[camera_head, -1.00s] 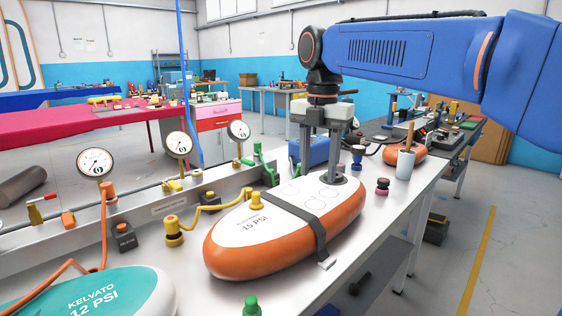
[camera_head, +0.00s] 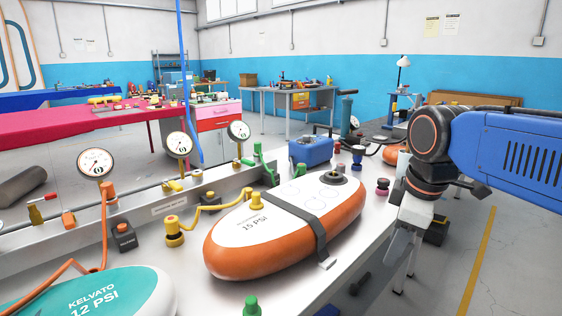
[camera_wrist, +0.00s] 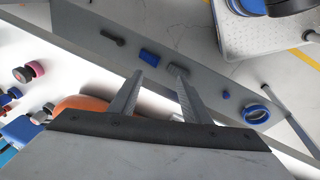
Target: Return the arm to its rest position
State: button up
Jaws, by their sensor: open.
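My gripper (camera_head: 394,252) hangs from my blue arm at the right of the head view, over the bench's right edge. In the wrist view its two fingers (camera_wrist: 157,78) stand apart with nothing between them. The orange and white inflatable board (camera_head: 283,229), marked 15 PSI, lies on the bench to the left of my gripper, with a dark strap across it. A dark round valve (camera_head: 335,180) sits at its far end, apart from my gripper. Part of the board's orange side shows behind my gripper in the wrist view (camera_wrist: 80,103).
A teal and white board (camera_head: 98,293) marked KELVATO 12 PSI lies at the front left. Pressure gauges (camera_head: 179,144) stand along the bench's back. A blue box (camera_head: 311,151) and small caps (camera_head: 382,187) are beyond the board. Open floor (camera_head: 510,270) lies to the right.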

jog(key=s+d+f+m+t, duration=0.1)
jog(key=s+d+f+m, duration=0.1)
jog(key=s+f+m, duration=0.3)
jog(key=s+d+f+m+t, duration=0.1)
jog(key=s+d+f+m, duration=0.2)
jog(key=s+f+m, duration=0.2)
notch_tip(320, 180, down, 3)
jog(key=shift+d+r+m, duration=0.15)
jog(key=shift+d+m, duration=0.1)
jog(key=shift+m, duration=0.75)
